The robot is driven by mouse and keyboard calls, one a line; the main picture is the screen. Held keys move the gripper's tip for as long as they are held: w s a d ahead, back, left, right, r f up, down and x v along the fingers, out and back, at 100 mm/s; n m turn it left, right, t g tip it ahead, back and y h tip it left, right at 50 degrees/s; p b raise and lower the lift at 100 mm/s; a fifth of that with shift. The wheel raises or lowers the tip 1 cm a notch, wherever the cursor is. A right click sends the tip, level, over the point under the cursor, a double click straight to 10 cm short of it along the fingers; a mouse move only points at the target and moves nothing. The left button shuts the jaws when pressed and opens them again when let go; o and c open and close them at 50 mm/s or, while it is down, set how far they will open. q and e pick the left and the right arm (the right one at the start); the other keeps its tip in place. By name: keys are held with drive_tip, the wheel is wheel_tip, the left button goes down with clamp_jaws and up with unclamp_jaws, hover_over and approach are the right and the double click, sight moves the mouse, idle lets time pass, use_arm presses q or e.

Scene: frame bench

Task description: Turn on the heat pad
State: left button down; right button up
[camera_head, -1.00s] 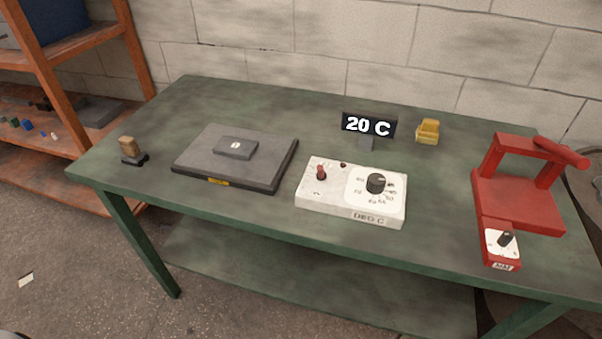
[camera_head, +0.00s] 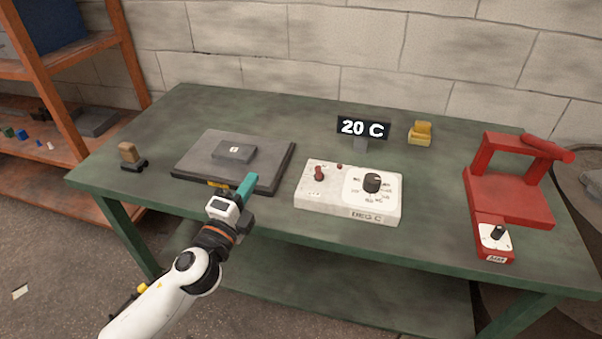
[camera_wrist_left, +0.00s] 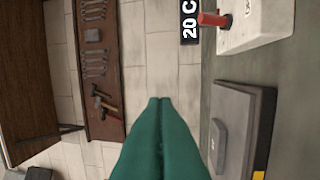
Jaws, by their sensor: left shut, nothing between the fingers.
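A dark grey heat pad (camera_head: 190,165) lies on the green bench, with a small grey block (camera_head: 234,150) on top; the pad also shows in the left wrist view (camera_wrist_left: 262,98). To its right is a white control box (camera_head: 325,205) with a red toggle switch (camera_head: 319,174) and a black dial (camera_head: 372,183). The switch also shows in the left wrist view (camera_wrist_left: 212,19). A display (camera_head: 362,128) behind the box reads 20 C. My left gripper (camera_head: 249,183), with teal fingers, is shut and empty, over the pad's front right edge and left of the box. My right gripper is out of view.
A red stand (camera_head: 510,195) with its own dial is at the bench's right. A yellow block (camera_head: 420,133) sits at the back, and a wooden-handled stamp-like item (camera_head: 129,155) at the left end. The bench (camera_head: 270,110) is clear behind the pad.

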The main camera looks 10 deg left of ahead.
use_arm(q)
drive_tip(key=w+d+r+m+g+h, duration=0.1)
drive_tip(key=d+r+m+g+h, duration=0.15)
drive_tip(key=m+h, duration=0.45)
drive_tip(key=d+r+m+g+h, duration=0.2)
drive_tip(key=d+m+h, duration=0.1)
drive_tip(key=m, duration=0.8)
drive_tip(key=w+a+f+m+g+y, duration=0.1)
drive_tip(key=a+f+m+g+y, duration=0.3)
drive_tip(key=m, duration=0.7)
drive_tip(key=shift+w+a+f+g, duration=0.4)
drive_tip(key=shift+a+f+g, duration=0.25)
drive_tip(key=shift+a+g, duration=0.55)
drive_tip(key=shift+f, duration=0.1)
